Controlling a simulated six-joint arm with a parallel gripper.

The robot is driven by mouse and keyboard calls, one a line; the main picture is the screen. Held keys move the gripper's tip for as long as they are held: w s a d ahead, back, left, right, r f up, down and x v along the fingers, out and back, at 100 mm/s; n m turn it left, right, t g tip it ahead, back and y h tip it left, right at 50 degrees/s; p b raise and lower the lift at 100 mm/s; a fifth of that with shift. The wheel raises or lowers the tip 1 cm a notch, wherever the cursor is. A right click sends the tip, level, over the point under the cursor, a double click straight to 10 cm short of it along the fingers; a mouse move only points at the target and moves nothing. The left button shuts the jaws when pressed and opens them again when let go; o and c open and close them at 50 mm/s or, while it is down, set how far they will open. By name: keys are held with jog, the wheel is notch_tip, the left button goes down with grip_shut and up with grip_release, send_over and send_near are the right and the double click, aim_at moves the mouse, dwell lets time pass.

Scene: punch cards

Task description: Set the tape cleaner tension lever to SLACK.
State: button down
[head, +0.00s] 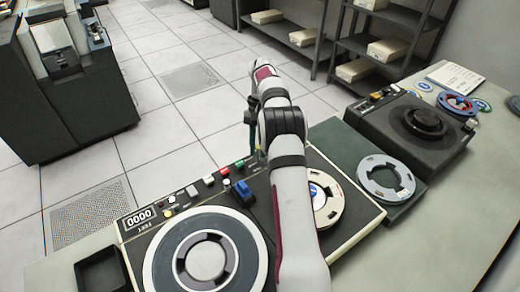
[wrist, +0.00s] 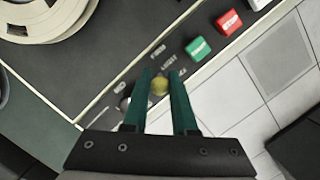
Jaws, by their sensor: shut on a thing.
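In the wrist view, the tension lever's round yellow knob (wrist: 159,87) sits between the green fingertips of my gripper (wrist: 160,84), which is shut on it. Small white labels lie on the dark panel (wrist: 135,50) just past the knob. One seems to read FIRM and one LIGHT; a third by the right finger is too blurred to read. I cannot tell which label the lever points to. In the head view, my gripper (head: 256,152) is at the far edge of the tape machine (head: 345,182), and my arm largely hides the lever.
Green (wrist: 198,48) and red (wrist: 229,21) buttons sit close to the right of the knob. A blue switch (head: 241,190), a large reel (head: 160,255) and a small reel (head: 327,214) are on the machine. A second dark unit (head: 385,130) stands to the right. Floor lies beyond the edge.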

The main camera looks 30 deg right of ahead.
aim_at(258, 148)
dwell(0.3)
jog(key=c, duration=0.7)
grip_release()
jog(key=v, duration=0.4)
jog(key=shift+s+a+r, duration=0.25)
jog(key=shift+s+r, duration=0.05)
jog(key=s+d+r, duration=0.6)
jog(key=s, duration=0.3)
jog(key=shift+s+r, duration=0.25)
jog(key=shift+s, duration=0.15)
